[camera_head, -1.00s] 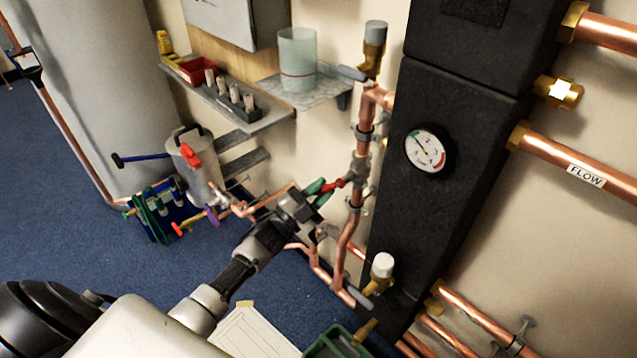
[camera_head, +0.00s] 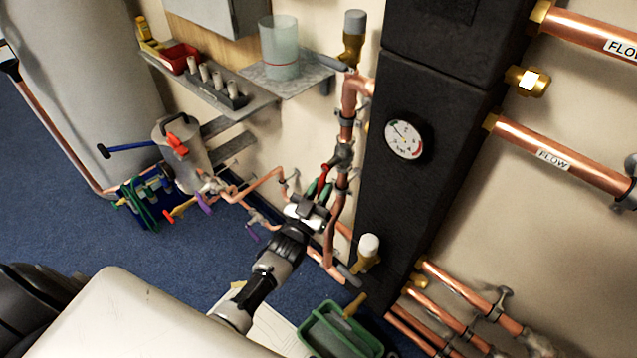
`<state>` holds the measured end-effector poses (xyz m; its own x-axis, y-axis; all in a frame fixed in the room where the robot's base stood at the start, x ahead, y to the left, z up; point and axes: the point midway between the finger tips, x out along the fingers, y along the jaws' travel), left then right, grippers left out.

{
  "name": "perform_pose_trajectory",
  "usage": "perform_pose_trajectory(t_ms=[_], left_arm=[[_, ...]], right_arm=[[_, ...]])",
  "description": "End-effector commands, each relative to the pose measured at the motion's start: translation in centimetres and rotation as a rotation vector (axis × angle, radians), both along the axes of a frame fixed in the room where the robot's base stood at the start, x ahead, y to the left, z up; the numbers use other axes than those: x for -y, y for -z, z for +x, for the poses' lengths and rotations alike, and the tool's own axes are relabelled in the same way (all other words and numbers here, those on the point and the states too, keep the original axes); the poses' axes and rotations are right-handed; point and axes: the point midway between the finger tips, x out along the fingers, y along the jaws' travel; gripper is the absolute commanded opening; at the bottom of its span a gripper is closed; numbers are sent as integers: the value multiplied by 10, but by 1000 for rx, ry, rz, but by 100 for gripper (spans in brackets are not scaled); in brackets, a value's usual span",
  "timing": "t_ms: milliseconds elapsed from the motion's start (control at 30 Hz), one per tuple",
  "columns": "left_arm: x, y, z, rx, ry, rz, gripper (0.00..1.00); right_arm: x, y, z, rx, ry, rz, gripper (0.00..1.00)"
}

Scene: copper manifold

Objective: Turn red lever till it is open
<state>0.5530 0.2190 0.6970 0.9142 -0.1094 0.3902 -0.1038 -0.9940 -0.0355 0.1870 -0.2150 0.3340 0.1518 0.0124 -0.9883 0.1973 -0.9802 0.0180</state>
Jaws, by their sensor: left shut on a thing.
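The red lever (camera_head: 323,173) sits on a valve (camera_head: 343,156) in the vertical copper pipe, left of the black manifold casing. It slants steeply down and to the left from the valve. My left gripper (camera_head: 319,189) comes up from below with its green-tipped fingers shut on the lever's lower end. The fingers hide part of the lever. My right gripper is not in view.
The black casing (camera_head: 425,185) with a round gauge (camera_head: 404,140) stands to the right. Copper pipes (camera_head: 264,180) with purple-handled valves run to the left. A shelf (camera_head: 235,112) is above. A green crate (camera_head: 308,325) stands below on the blue floor.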

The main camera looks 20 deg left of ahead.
Motion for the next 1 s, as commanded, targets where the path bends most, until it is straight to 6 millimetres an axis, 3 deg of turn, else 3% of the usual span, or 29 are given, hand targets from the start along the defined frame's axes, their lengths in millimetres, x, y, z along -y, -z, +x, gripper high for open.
perform_pose_trajectory(t_ms=[600, 633, 800, 1000], left_arm=[[3, 2, -2, -20, 2, -48, 0], [3, 2, -2, -20, 2, -48, 22], [3, 1, -1, -18, 1, -46, 45], [3, 1, -1, -16, 0, -43, 45]], right_arm=[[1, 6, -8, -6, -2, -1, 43], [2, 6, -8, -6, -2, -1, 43], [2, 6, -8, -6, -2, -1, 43], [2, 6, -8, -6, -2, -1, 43]])
